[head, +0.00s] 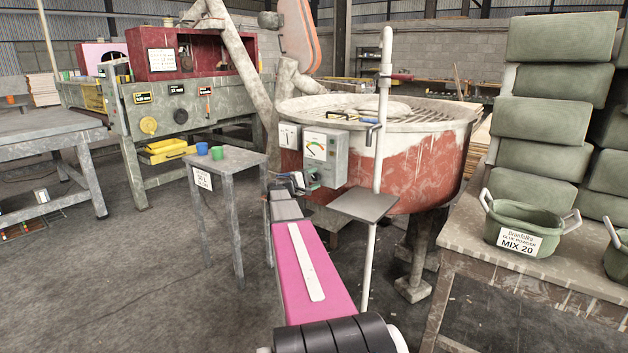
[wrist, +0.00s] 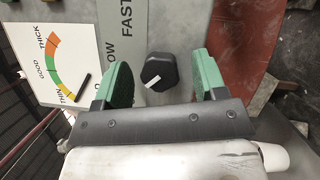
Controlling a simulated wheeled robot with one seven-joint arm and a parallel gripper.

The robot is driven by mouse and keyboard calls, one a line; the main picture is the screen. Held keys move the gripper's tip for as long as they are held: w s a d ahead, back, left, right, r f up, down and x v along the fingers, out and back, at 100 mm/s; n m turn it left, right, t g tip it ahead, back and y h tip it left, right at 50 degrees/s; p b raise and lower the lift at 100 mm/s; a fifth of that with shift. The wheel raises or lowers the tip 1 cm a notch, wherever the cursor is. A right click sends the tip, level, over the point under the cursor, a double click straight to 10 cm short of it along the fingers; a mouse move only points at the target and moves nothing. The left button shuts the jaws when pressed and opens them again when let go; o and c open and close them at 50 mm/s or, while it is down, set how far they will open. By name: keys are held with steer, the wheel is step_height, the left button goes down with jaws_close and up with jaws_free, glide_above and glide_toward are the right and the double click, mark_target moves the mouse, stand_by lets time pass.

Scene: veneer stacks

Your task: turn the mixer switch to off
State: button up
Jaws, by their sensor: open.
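The mixer switch is a black knob (wrist: 158,70) with a white mark on its lower part, slanting to the lower left in the wrist view. A grey strip (wrist: 118,30) beside it reads FAST, with a partly covered word ending in LOW below. My gripper (wrist: 160,82) is open, with one green finger pad on each side of the knob and a visible gap to both. It is not clear whether the pads reach past the knob's face. In the head view, my gripper (head: 303,183) is at the grey control box (head: 339,150) on the mixer (head: 430,160); the knob is hard to make out there.
A thick-to-thin gauge card (wrist: 50,60) is left of the knob. A small grey plate (head: 365,205) on a pole stands right of my arm. A small table (head: 228,165) with blue and green cups is to the left. A bench with a green tub (head: 520,222) is at right.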

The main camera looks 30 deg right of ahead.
steer(key=a+f, duration=0.1)
steer(key=a, duration=0.9)
steer(key=shift+a, duration=0.25)
steer(key=s+a+f+m+y, duration=0.1)
steer(key=s+a+f+y, duration=0.8)
steer(key=s+a+f, duration=0.45)
steer(key=s+a+f+y, duration=0.4)
steer(key=s+a+y, duration=0.1)
steer(key=a, duration=0.5)
steer(key=s+a+f+m+y, duration=0.1)
steer(key=s+a+f+y, duration=0.4)
steer(key=a, duration=0.5)
steer(key=shift+s+f+m, duration=0.3)
steer(key=shift+s, duration=0.4)
